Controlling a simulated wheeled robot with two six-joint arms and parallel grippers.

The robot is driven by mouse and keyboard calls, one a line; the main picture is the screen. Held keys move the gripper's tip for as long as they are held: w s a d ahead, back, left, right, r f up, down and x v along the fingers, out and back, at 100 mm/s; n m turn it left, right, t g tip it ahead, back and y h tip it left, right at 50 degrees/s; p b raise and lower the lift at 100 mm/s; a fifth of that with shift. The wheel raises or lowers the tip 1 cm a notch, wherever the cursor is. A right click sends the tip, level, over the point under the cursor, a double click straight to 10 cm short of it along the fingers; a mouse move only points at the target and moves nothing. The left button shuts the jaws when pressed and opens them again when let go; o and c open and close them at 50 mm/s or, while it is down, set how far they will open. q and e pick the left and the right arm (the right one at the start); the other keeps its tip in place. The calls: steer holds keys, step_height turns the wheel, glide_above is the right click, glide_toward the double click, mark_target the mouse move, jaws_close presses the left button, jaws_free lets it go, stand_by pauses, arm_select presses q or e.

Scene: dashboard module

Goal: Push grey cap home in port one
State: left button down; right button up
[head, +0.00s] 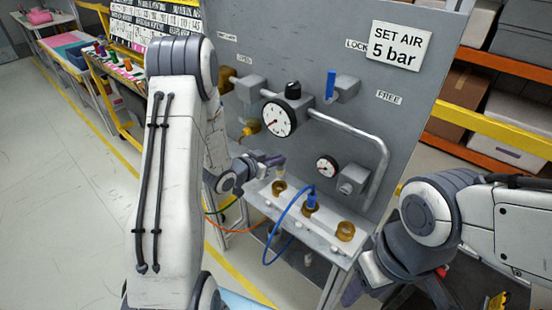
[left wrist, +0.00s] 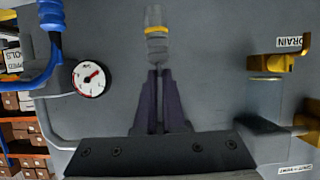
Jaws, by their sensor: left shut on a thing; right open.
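My left gripper (head: 270,160) is shut on the grey cap (head: 280,170), above the leftmost brass port (head: 279,188) of the manifold block.
A blue plug (head: 312,200) with a blue hose (head: 277,232) sits in the middle port; the right port (head: 345,231) is empty. Pipes, a large gauge (head: 279,118), a small gauge (head: 326,167) and a blue-handled valve (head: 331,86) stand out from the grey panel (head: 400,118).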

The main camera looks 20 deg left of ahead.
arm_select(q)
steer(key=shift+a+f+b, duration=0.1)
steer(key=shift+f+b, duration=2.25)
steer(key=shift+f, duration=0.7)
steer(key=shift+s+f+b, duration=0.1)
steer(key=shift+f+b, duration=0.55)
steer(key=shift+f, duration=0.05)
steer(key=c, duration=0.9)
jaws_free()
